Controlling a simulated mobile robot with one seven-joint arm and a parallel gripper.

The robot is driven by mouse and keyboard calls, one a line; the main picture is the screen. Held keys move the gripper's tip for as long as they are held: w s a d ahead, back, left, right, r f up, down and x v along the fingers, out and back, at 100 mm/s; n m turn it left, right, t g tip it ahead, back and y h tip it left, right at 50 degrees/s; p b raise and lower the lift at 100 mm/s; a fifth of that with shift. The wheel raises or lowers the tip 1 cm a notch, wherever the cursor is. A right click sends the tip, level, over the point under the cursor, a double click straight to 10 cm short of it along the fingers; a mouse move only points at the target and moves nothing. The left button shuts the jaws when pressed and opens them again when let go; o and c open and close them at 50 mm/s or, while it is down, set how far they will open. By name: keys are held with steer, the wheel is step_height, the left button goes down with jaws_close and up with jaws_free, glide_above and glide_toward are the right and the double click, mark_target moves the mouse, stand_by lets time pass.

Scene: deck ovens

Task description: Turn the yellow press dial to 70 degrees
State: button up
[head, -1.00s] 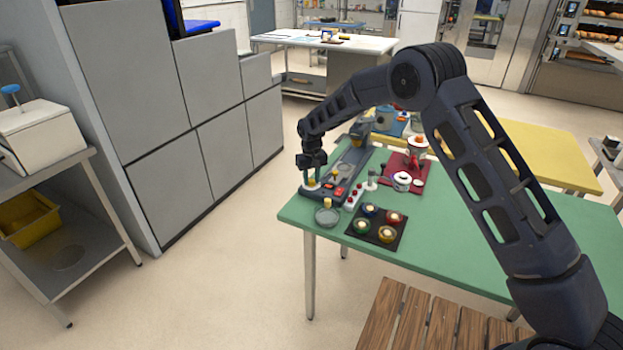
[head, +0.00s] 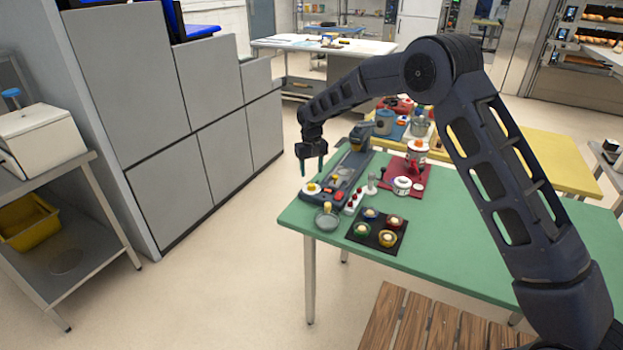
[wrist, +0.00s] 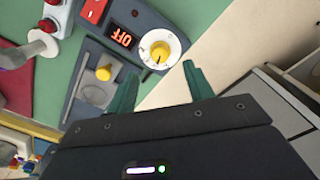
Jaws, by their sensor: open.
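The yellow press dial (wrist: 160,50) is a round yellow knob on a white marked disc at the end of a dark grey press (wrist: 130,17). In the head view the dial (head: 312,188) is at the near left end of the press (head: 348,172), on the green table. In the wrist view the dial shows beyond and between the fingertips (wrist: 159,70). The dial's exact angle is too small to read.
A yellow slider knob (wrist: 104,73) and red buttons are close to the dial. Floor left of the table is clear.

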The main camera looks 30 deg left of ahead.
mark_target(312, 184)
steer(key=shift+r, duration=2.3)
steer(key=w+d+r+m, duration=0.1)
steer(key=w+d+r, duration=0.2)
steer(key=d+r, duration=0.55)
steer(key=w+d+r+m+t+y, duration=0.1)
steer(key=w+d+r, duration=0.3)
steer(key=d, duration=0.8)
steer(key=w+d+r+m, duration=0.1)
steer(key=d+r, duration=0.6)
steer(key=d, duration=0.3)
steer(key=s+d+r+m+t, duration=0.1)
steer(key=s+d+r, duration=0.25)
steer(key=d, duration=0.75)
steer(key=s+d+r+m+t, duration=0.15)
steer(key=d+r, duration=0.25)
steer(key=d, duration=0.6)
steer(key=s+d+f+m, duration=0.2)
steer(key=s+d, duration=0.8)
steer(key=s, duration=0.1)
steer(key=s+d+f+m+t+h, duration=0.1)
steer(key=s+d+f+m, duration=0.1)
steer(key=s+d, duration=0.9)
steer(key=shift+s+f, duration=0.2)
steer(key=shift+f, duration=0.05)
steer(key=shift+m, duration=0.25)
